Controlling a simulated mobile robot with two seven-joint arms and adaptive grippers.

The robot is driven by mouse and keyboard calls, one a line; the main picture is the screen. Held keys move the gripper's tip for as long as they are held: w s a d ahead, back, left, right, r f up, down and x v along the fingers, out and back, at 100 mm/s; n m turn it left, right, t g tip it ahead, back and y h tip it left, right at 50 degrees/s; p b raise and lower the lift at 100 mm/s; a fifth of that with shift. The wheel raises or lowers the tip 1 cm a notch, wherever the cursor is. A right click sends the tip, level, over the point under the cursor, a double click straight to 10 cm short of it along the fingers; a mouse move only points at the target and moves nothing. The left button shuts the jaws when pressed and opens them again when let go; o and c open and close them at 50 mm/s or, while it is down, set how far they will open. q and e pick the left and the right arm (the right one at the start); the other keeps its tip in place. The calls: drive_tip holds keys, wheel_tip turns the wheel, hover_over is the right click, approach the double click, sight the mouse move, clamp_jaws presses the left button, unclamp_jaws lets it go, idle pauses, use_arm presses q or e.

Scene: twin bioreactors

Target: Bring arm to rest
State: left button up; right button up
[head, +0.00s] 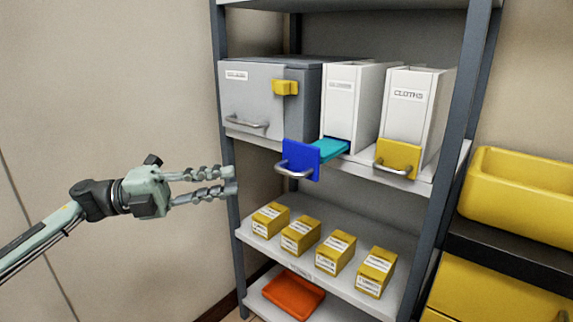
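My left arm comes in from the left, and its gripper (234,180) points right at the left front post of the shelf rack. Its two fingers lie roughly parallel with a narrow gap between them and nothing visible in the gap. Whether the fingertips touch the post cannot be told. My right gripper is not in view.
The rack (445,140) holds a grey cabinet (250,100), two white dispensers (345,95), and a blue-fronted drawer (301,160) sticking out. Several yellow boxes (301,236) stand below, above an orange tray (294,293). Yellow bins (520,190) stand right. Free room lies left, before the wall.

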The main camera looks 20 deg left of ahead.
use_arm(q)
drive_tip(key=w+a+f+n+t+y, duration=0.4)
drive_tip(key=w+f+n+t+y, duration=0.3)
drive_tip(key=n+t, duration=0.45)
drive_tip(key=s+a+f+n+g+y+p, duration=0.1)
drive_tip(key=a+f+n+g+y, duration=0.1)
drive_tip(key=f+n+y, duration=0.6)
drive_tip(key=s+a+f+n+g+y+p, duration=0.1)
drive_tip(key=a+f+n+g+y, duration=0.15)
drive_tip(key=f+n, duration=0.45)
drive_tip(key=s+d+f+n+g+y, duration=0.1)
drive_tip(key=s+f+g, duration=0.2)
drive_tip(key=s+f, duration=0.45)
drive_tip(key=s+d+f+n+g+y, duration=0.2)
drive_tip(key=s+f+g, duration=0.15)
drive_tip(key=f, duration=0.65)
drive_tip(key=s+d+f+g, duration=0.2)
drive_tip(key=s+d+f, duration=0.1)
drive_tip(key=s, duration=0.3)
drive_tip(key=s+d+f+n+g+h, duration=0.1)
drive_tip(key=s+d+f+g, duration=0.2)
drive_tip(key=s, duration=0.4)
drive_tip(key=shift+s+d+f+g+p, duration=0.15)
drive_tip(key=shift+d+f+g+p, duration=0.05)
drive_tip(key=shift+g+p, duration=0.15)
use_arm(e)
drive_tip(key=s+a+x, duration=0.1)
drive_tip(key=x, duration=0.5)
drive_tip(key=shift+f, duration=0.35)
